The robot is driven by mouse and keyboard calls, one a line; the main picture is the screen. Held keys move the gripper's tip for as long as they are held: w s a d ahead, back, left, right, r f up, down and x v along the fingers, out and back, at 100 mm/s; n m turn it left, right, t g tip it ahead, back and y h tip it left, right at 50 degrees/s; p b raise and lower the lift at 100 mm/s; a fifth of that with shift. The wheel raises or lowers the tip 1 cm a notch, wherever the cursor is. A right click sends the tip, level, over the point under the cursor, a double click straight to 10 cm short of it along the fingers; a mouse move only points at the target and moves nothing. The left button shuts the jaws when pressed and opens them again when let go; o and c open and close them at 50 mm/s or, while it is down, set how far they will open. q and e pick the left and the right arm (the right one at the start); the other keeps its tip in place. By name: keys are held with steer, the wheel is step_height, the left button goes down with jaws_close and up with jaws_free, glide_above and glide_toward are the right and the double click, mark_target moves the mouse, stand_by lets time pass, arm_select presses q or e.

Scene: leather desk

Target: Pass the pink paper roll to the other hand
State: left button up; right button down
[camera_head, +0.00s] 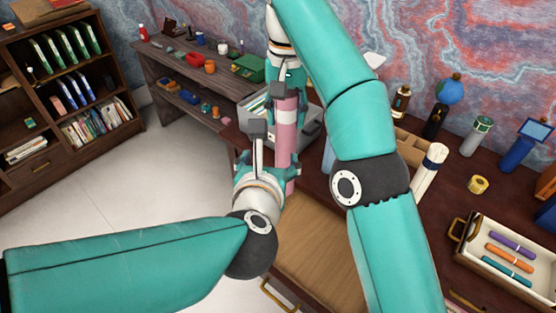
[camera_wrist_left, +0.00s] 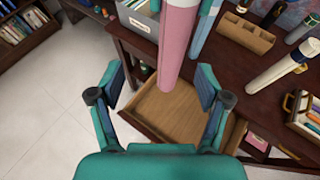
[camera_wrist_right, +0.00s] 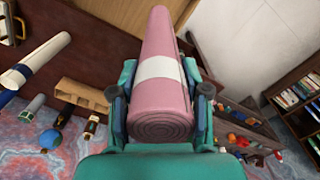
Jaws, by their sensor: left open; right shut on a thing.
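The pink paper roll (camera_head: 284,147) with a white band hangs nearly upright in the head view. My right gripper (camera_head: 288,97) is shut on its upper part; the right wrist view shows the roll (camera_wrist_right: 165,30) between both fingers, near one spiral end. My left gripper (camera_head: 274,152) is open, low beside the roll's lower part. In the left wrist view, the roll's lower end (camera_wrist_left: 168,70) appears between the spread left fingers (camera_wrist_left: 160,92), with gaps on both sides. I cannot tell how far it reaches between them in depth.
A wooden drawer (camera_head: 320,250) stands open below the roll. A grey box (camera_head: 310,134) sits behind it on the desk. White floor is free at left.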

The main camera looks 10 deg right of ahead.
mark_target(284, 144)
arm_select(q)
steer(key=x, duration=0.3)
steer(key=d+x, duration=0.1)
steer(key=x, duration=0.3)
steer(key=d+x, duration=0.1)
steer(key=x, duration=0.3)
steer(key=shift+s+d+r, duration=0.1)
steer(key=shift+s+r, duration=0.05)
steer(key=shift+s, duration=0.05)
steer(key=c, duration=1.3)
steer(key=shift+c, duration=0.4)
arm_select(e)
steer(key=shift+c, duration=2.3)
jaws_free()
steer(key=shift+a, duration=0.1)
